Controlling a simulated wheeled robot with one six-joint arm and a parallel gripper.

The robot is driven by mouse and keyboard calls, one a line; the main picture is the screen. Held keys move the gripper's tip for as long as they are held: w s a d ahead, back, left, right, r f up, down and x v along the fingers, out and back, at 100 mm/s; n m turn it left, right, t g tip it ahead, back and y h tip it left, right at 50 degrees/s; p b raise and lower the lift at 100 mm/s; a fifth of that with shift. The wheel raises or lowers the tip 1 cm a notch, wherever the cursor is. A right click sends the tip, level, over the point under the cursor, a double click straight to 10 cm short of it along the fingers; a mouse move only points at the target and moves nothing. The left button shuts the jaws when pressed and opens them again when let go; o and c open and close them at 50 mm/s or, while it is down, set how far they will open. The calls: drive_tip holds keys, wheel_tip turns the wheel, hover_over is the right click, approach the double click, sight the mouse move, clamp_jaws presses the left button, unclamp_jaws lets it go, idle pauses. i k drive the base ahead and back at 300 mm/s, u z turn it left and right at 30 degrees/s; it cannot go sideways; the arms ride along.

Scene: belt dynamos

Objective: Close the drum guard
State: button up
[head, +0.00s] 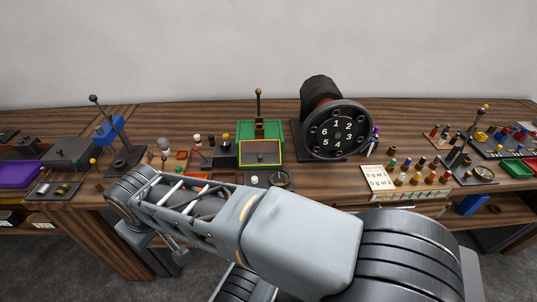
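The drum machine stands at the back of the bench, right of centre, on a dark base plate (296,142). Its black round front wheel (337,133) carries white numbers 1 to 6. Behind the wheel is an orange-brown drum (322,103), partly hidden by the wheel. A dark curved cover (320,88), which looks like the drum guard, sits above and behind the drum. I cannot tell how far open it is. My arm crosses the foreground from lower right to left, well in front of the machine. My gripper's fingers cannot be made out.
A green box with a yellow-edged panel (262,154) and a lever (259,103) stands left of the machine. A note card (378,179) and several small coloured pegs lie to its right. Another lever (113,130) and a purple tray (20,174) are at left.

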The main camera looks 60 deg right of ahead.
sight(260, 156)
drive_tip(key=k, duration=1.05)
drive_tip(key=z, duration=0.7)
drive_tip(key=i, duration=1.05)
drive_tip(key=z, duration=1.55)
drive_tip(key=k, duration=1.1)
drive_tip(key=u, duration=1.05)
drive_tip(key=i, duration=0.5)
drive_tip(key=u, duration=0.05)
